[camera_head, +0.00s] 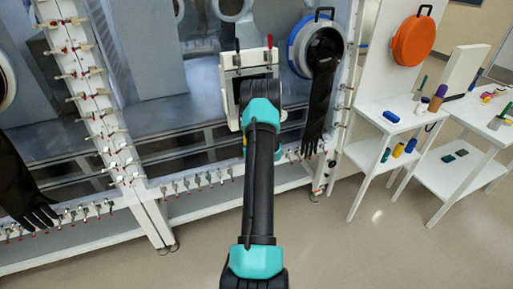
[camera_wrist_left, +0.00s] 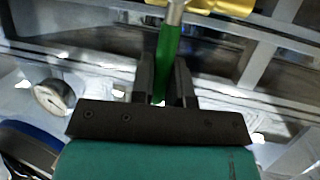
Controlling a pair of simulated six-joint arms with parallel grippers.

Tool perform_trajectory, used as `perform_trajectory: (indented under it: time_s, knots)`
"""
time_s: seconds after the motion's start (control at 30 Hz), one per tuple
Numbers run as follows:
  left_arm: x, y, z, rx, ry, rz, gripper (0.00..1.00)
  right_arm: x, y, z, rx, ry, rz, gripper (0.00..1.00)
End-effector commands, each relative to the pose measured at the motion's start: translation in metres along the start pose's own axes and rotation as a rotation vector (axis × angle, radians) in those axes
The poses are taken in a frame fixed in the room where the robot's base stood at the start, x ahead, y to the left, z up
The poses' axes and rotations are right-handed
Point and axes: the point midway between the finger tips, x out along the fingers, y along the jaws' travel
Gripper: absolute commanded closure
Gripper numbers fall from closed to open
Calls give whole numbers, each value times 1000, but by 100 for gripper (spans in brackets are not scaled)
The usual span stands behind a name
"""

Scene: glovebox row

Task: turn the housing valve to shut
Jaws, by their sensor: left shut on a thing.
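In the left wrist view a green lever handle (camera_wrist_left: 167,45) runs down from a silver stem, beside a yellow metal body (camera_wrist_left: 225,6) at the top edge. My left gripper (camera_wrist_left: 163,78) has its two dark fingers on either side of this handle and is shut on it. In the head view my left arm reaches up to a white housing (camera_head: 232,84) on the glovebox front; the arm hides the fingers and most of the valve. A little yellow (camera_head: 244,141) shows below the housing. My right gripper is in neither view.
A blue-rimmed glove port (camera_head: 297,48) with a hanging black glove (camera_head: 319,100) is close right of the housing. A white side table (camera_head: 385,118) holds small items. A gauge (camera_wrist_left: 50,96) shows in the wrist view.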

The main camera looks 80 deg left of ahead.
Motion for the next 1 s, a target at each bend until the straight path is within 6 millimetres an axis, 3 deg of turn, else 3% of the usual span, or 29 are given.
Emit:
perform_trajectory:
  time_s: [0.2, 0.23, 0.5, 0.83, 1.0]
  knots:
    - [0, 2, 0, 4, -1, 3, 100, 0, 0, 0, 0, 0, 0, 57]
    - [0, 2, 0, 4, -1, 3, 83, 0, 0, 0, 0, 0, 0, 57]
    - [0, 1, 0, 2, 0, 2, 59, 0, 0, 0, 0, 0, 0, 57]
    - [-3, 1, 0, 1, -1, 2, 59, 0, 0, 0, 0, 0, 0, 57]
    - [-17, 1, -1, 1, 0, 2, 59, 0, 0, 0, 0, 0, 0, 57]
